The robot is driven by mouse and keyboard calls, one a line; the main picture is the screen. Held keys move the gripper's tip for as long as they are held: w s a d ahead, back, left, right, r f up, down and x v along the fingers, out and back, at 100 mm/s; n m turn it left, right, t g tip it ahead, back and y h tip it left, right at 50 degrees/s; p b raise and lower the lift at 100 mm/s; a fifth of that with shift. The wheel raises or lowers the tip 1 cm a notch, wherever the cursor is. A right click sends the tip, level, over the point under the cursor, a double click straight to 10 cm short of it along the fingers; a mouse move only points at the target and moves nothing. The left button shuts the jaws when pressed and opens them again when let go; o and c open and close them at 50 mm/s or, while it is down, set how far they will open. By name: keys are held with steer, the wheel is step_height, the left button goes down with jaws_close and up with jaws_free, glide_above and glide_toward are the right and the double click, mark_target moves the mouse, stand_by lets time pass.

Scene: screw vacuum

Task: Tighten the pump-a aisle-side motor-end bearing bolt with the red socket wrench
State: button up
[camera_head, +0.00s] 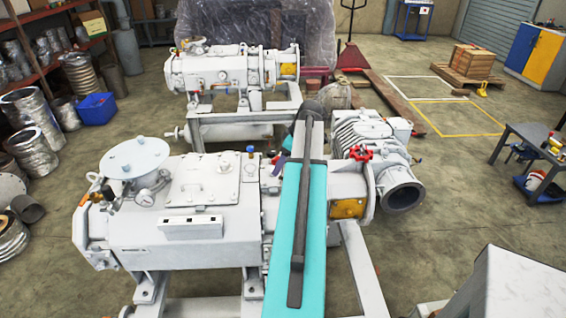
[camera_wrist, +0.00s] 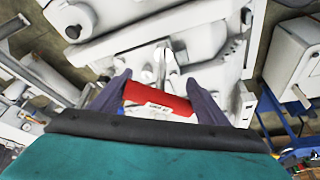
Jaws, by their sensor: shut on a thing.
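My gripper (camera_wrist: 158,92) is shut on the red socket wrench (camera_wrist: 160,99), with one dark purple finger on each side of the red body and its white label. In the wrist view, pale metal parts show just beyond the wrench against the white pump casing (camera_wrist: 205,45). I cannot tell whether the socket touches a bolt, nor pick out the bearing bolt. In the head view, the near white pump (camera_head: 125,225) fills the lower left. My teal arm reaches over it and hides most of the gripper and the work spot.
A red valve handwheel (camera_head: 361,154) and an open dark pipe flange (camera_head: 403,197) stand right of my arm. A second white pump (camera_head: 220,72) stands behind. A dark table (camera_head: 540,150) with tools is at the right. Open floor (camera_head: 440,150) lies between.

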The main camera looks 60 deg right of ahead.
stand_by(0.4)
jaws_close()
steer(key=shift+r, duration=0.3)
stand_by(0.3)
steer(key=shift+s+a+t+y+p, duration=0.2)
steer(key=shift+s+t+y+p, duration=0.3)
steer(key=shift+s+y, duration=0.5)
stand_by(0.4)
steer(key=shift+s+d, duration=0.5)
steer(key=shift+d, duration=0.3)
stand_by(0.7)
steer(key=shift+f+b, duration=0.65)
steer(key=shift+f, duration=0.2)
stand_by(0.8)
